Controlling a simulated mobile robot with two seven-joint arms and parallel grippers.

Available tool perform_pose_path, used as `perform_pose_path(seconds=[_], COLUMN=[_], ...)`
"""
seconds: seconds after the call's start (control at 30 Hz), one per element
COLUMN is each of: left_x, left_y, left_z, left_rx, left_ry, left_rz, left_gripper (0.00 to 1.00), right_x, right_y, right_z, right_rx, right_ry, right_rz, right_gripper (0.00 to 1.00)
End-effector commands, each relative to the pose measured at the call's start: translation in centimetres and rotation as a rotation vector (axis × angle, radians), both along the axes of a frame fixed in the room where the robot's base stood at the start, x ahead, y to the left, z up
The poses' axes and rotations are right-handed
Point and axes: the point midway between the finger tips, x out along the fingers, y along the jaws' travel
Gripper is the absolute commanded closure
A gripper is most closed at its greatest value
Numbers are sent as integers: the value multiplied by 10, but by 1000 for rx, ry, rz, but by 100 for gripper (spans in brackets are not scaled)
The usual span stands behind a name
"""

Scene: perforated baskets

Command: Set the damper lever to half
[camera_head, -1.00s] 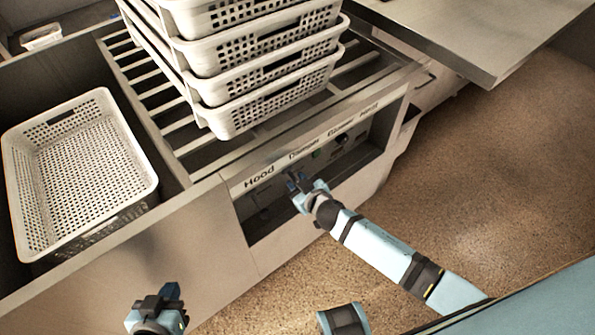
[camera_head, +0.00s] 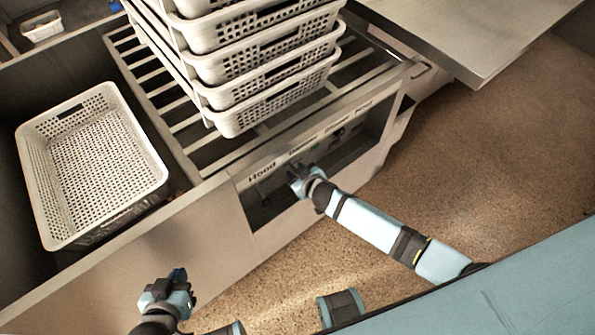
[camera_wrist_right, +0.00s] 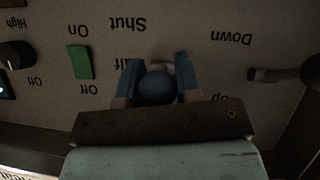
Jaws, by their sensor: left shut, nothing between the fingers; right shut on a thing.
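The damper lever (camera_wrist_right: 161,65) is mostly hidden behind my right gripper. A short grey piece shows between the blue fingertips, below the upside-down word "Shut" in the right wrist view. The word "Half" beside the fingers is partly covered. My right gripper (camera_wrist_right: 157,74) is shut on the lever; a rounded dark blue shape sits between its fingers. In the head view my right gripper (camera_head: 298,178) is at the recessed control panel (camera_head: 345,148), under the Dampers label. My left gripper (camera_head: 180,282) is shut and empty, in front of the counter at the lower left.
A grey hood lever (camera_wrist_right: 272,75) stands beside "Down" and "Up". A green switch (camera_wrist_right: 80,62) and a black knob (camera_wrist_right: 14,55) are on the other side. Stacked white baskets (camera_head: 265,85) stand on the rack above; another basket (camera_head: 50,215) sits at left.

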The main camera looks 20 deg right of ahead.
Motion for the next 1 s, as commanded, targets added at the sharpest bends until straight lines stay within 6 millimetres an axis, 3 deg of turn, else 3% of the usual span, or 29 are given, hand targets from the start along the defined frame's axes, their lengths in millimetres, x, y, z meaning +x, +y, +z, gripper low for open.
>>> perform_pose_path(seconds=[0.1,0.13,0.2,0.6,1.0], left_x=[0,0,0,1,-1], left_y=[0,0,0,0,1], left_z=[0,0,0,2,6], left_rx=[0,1,1,-1,-6], left_ry=[0,0,0,-1,19], left_rz=[0,1,1,3,10], left_gripper=[100,100,100,100,100], right_x=[3,3,2,-6,-77], right_y=[-1,-1,-1,-2,-19], right_z=[2,2,2,5,47], right_rx=[0,0,0,1,1], right_ry=[-5,-5,-5,-2,-1], right_rz=[-2,-2,-2,-1,0], right_gripper=[100,67,51,49,49])
